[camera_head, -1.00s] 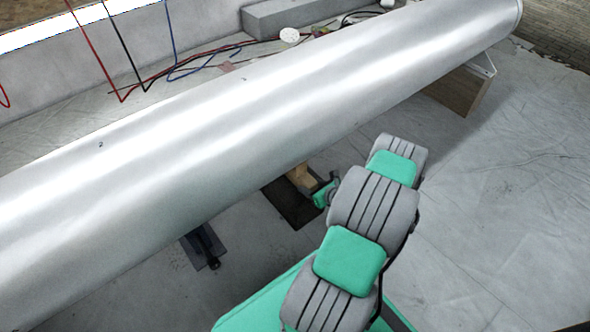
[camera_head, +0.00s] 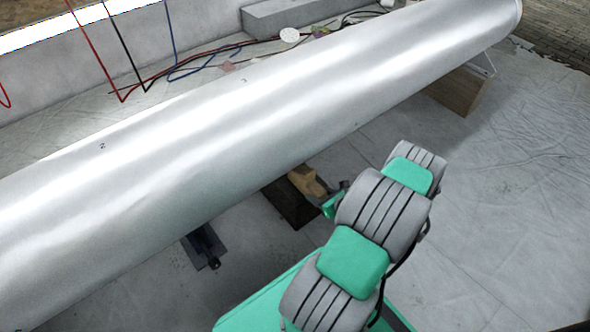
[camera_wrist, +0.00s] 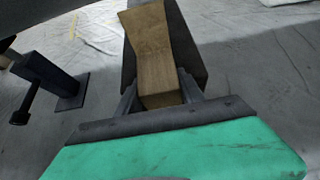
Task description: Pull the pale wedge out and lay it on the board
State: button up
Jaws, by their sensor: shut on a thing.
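The pale wooden wedge (camera_wrist: 153,50) is between the two fingers of my gripper (camera_wrist: 160,92) in the wrist view, its broader end pointing away from me. In the head view the wedge (camera_head: 308,181) shows just beyond the lower edge of the big silver pipe (camera_head: 200,130), with my gripper (camera_head: 334,201) at its right end. My gripper is shut on it. A dark flat plate (camera_head: 290,208) lies under the wedge; it also shows behind the wedge in the wrist view (camera_wrist: 190,60). I cannot tell whether wedge and plate touch. No other board is clearly seen.
A dark stand (camera_head: 203,247) is left of the plate, partly under the pipe; it also shows in the wrist view (camera_wrist: 52,78). A wooden support (camera_head: 458,90) is under the pipe's far right. Cables (camera_head: 190,68) lie behind the pipe. The sheeted floor (camera_head: 520,200) at right is clear.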

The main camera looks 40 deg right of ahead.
jog(key=s+p, duration=0.1)
jog(key=s, duration=0.9)
jog(key=shift+d+r, duration=0.15)
jog(key=shift+r, duration=0.15)
jog(key=shift+s, duration=0.1)
